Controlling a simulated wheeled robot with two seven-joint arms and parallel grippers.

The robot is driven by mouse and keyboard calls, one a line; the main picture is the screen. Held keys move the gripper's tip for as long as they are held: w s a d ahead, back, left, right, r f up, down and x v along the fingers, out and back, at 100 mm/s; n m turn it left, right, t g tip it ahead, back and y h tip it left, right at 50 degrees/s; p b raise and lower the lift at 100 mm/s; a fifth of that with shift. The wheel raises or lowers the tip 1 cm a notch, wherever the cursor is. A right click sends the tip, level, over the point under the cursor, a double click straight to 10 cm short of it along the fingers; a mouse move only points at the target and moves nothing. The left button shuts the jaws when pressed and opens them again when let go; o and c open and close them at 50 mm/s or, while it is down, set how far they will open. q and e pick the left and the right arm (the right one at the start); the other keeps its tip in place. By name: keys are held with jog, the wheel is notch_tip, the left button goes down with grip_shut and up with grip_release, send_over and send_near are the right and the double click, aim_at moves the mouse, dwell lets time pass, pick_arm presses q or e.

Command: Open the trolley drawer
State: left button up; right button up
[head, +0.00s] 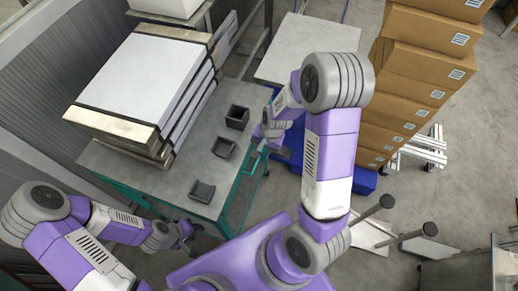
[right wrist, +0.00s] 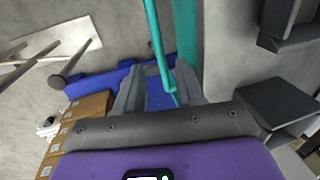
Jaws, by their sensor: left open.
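The trolley has a grey top (head: 180,180) and a green frame; it stands in the middle left of the head view. A thin green bar (head: 243,178) runs along its right side. I cannot tell a separate drawer front from the frame. My right gripper (head: 262,143) is at the far end of this bar. In the right wrist view the green bar (right wrist: 157,40) passes between the spread fingers of the right gripper (right wrist: 160,72), with a gap visible. My left gripper (head: 190,238) is open and empty near the trolley's front corner.
White panels (head: 145,70) are stacked on the trolley. Small dark bins (head: 237,117) stand along its right side. Cardboard boxes (head: 410,75) on a blue base rise at the right. Metal posts (head: 385,205) stand at lower right. Corrugated wall (head: 40,100) lies left.

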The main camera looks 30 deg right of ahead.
jog(key=shift+w+a+f+b, duration=0.15)
jog(key=shift+w+f+b, duration=0.05)
jog(key=shift+f, duration=0.75)
jog(key=shift+w+a+f+b, duration=0.1)
jog(key=shift+w+f+b, duration=0.1)
jog(key=shift+f, duration=0.75)
grip_shut()
